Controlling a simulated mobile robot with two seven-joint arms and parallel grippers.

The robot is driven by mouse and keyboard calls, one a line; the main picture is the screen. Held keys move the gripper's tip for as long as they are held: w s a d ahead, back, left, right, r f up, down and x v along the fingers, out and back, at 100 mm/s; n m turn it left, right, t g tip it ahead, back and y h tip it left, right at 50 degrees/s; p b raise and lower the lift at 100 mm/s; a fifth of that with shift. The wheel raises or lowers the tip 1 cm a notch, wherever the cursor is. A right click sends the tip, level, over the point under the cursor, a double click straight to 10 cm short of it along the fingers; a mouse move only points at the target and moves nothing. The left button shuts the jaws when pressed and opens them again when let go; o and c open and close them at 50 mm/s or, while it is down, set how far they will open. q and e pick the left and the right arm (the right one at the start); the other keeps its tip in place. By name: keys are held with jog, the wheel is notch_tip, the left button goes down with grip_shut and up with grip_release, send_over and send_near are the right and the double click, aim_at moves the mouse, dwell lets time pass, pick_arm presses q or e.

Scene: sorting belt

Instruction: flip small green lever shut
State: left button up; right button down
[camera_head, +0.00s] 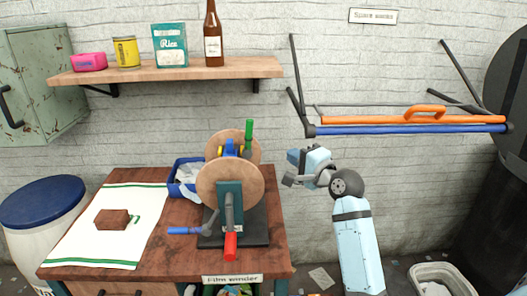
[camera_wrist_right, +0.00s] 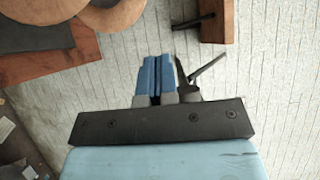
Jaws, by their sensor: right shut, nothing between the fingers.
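The film winder on the wooden table has two round wooden discs (camera_head: 228,183). A red handle (camera_head: 231,246) and a blue handle (camera_head: 184,231) are on the winder's near side. My right gripper (camera_head: 290,167) is to the right of the discs, lower than the green lever and apart from it. In the right wrist view its blue fingers (camera_wrist_right: 157,76) are together with nothing between them. The discs show there at the upper left; the green lever does not show. My left gripper is not in view.
A wooden shelf (camera_head: 170,71) with a bottle and boxes is on the wall above. An orange and blue bar rack (camera_head: 410,124) is on the wall at right. A blue bin (camera_head: 187,163) stands behind the discs. A cloth with a brown block (camera_head: 112,219) covers the table's left.

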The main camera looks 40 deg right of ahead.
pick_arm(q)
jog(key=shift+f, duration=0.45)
pick_arm(e)
jog(key=shift+s+d+r+m, duration=0.15)
jog(key=shift+d+r+m, duration=0.4)
jog(key=shift+r, duration=0.2)
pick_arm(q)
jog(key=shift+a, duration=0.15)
pick_arm(e)
send_near(249, 136)
jog(key=w+d+r, duration=0.1)
jog(key=w+d, duration=0.3)
jog(key=d, duration=0.1)
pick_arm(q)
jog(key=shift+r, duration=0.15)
pick_arm(e)
jog(key=w+a, duration=0.3)
jog(key=shift+w+r, duration=0.2)
jog(key=shift+r, duration=0.05)
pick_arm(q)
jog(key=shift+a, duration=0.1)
